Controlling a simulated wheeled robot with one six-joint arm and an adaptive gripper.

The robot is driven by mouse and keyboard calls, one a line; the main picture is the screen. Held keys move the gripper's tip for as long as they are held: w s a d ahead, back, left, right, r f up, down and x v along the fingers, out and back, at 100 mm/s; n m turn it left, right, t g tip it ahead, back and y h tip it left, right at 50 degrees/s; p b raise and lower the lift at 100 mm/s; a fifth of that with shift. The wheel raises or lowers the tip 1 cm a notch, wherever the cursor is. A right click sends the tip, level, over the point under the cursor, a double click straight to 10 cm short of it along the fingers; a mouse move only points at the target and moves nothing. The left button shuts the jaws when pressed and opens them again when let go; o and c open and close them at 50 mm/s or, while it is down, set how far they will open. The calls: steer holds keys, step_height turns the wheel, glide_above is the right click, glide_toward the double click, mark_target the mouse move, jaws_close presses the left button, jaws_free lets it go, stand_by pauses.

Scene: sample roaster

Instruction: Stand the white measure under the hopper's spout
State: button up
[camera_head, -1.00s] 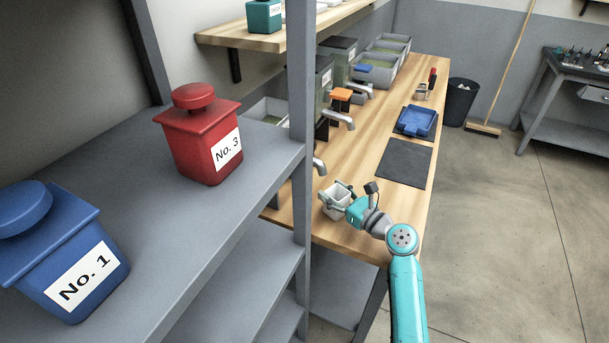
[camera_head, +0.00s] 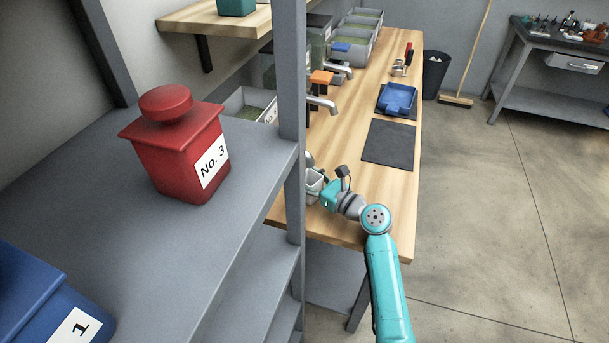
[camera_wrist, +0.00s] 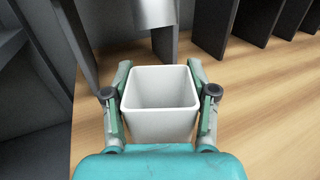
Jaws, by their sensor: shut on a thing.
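The white measure (camera_wrist: 160,122) is an open-topped, square, empty-looking cup, upright between the two fingers of my gripper (camera_wrist: 160,105) in the wrist view. The fingers are shut on its left and right sides. A pale grey spout end (camera_wrist: 155,12) shows at the top of the wrist view, beyond the measure's far rim. I cannot tell its exact height above the measure. In the head view the measure (camera_head: 314,184) is at the bench's near left, partly hidden by the shelf post. The nearest hopper is mostly hidden behind that post.
Dark upright panels (camera_wrist: 215,25) stand beyond the measure. Along the wooden bench (camera_head: 384,190) are a spout with an orange lever (camera_head: 321,77), a dark mat (camera_head: 388,145) and a blue tray (camera_head: 397,98). The shelf post (camera_head: 292,120) and red canister (camera_head: 182,150) are at left.

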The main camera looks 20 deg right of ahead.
steer(key=o, duration=1.3)
steer(key=shift+f, duration=0.15)
steer(key=shift+s, duration=0.1)
steer(key=v, duration=1.2)
